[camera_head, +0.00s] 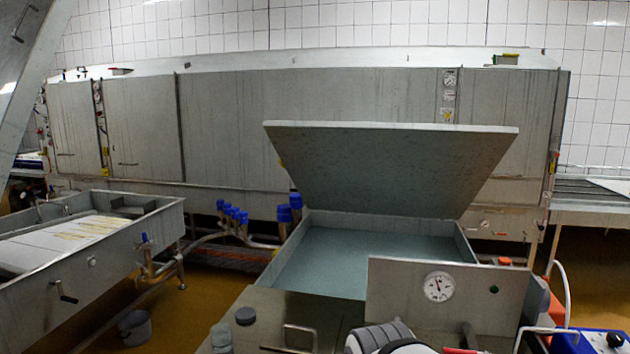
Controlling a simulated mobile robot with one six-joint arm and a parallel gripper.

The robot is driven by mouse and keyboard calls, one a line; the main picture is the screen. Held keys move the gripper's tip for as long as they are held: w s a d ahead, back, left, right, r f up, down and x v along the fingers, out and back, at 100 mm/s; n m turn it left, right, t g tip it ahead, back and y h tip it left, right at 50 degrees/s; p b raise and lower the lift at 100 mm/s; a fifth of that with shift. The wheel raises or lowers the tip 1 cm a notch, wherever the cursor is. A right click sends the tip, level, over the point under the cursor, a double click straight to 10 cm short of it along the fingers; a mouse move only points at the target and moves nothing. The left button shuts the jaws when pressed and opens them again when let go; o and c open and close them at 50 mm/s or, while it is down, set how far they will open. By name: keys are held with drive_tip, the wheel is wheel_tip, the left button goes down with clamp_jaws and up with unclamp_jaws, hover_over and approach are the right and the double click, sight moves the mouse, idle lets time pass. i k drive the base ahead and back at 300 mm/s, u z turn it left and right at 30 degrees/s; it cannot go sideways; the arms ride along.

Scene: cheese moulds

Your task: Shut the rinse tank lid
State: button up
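The rinse tank (462,243) stands in front of me with its top open, and pale blue-green liquid (350,262) shows inside. Its grey lid (390,165) is raised, with its lower edge along the tank's far side. The lid's upper edge looks wider and nearer, so it seems to lean towards me. A front panel with a round dial (438,287) stands at the tank's near right and hides part of the opening. I cannot make out my gripper; only white and dark grey rounded parts, probably of my arm, show at the bottom edge.
A long steel cabinet (230,130) runs behind the lid. A steel trough (120,262) stands at the left, with a grey bucket (134,327) on the brown floor. Blue-capped pipes (235,220) stand left of the tank. A blue device (600,342) is at the lower right.

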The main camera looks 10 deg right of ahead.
sight(436, 171)
drive_tip(key=u, duration=1.4)
drive_tip(key=i, duration=3.5)
drive_tip(key=z, duration=2.15)
drive_tip(key=i, duration=2.1)
